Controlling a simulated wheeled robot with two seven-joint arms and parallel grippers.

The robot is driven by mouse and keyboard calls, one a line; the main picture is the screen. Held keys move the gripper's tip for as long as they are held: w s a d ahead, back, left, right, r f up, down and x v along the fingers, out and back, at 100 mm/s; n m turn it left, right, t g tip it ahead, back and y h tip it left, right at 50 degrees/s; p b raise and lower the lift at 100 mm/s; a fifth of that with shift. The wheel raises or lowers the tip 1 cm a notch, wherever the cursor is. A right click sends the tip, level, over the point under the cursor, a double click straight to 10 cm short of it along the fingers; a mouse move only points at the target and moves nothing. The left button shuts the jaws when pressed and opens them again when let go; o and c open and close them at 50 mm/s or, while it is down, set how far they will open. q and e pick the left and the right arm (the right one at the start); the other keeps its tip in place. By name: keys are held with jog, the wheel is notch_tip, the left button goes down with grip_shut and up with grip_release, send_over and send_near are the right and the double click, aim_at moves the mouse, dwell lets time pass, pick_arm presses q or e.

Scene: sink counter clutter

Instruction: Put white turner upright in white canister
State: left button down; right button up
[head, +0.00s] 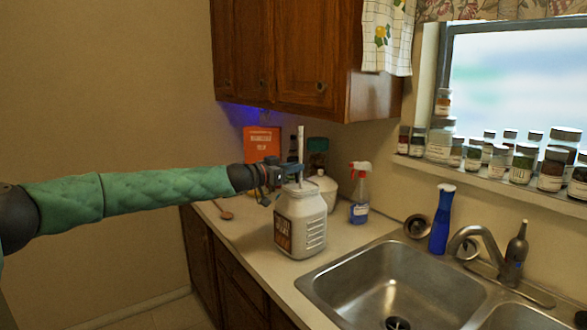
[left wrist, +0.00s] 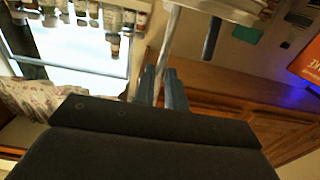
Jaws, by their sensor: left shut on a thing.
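The white canister (head: 300,222) stands upright on the counter, left of the sink, with a dark label on its left side. The white turner (head: 301,143) shows as a thin, pale, nearly vertical shaft above the canister's mouth. My left gripper (head: 289,173) is at the canister's top and is shut on the turner. In the left wrist view, the pale shaft (left wrist: 172,35) runs up from between the two fingers (left wrist: 163,84). The turner's lower end is hidden by the gripper and canister; I cannot tell how deep it reaches. My right gripper is not in view.
Behind the canister are an orange box (head: 261,145), a white jug (head: 325,190) and a spray bottle (head: 360,197). A blue bottle (head: 441,222) stands behind the sink (head: 390,285). Cabinets (head: 285,55) hang above. The counter's front left is mostly clear.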

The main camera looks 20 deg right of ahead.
pick_arm(q)
jog(key=c, duration=1.4)
grip_release()
jog(key=shift+o, duration=0.2)
jog(key=shift+a, duration=0.1)
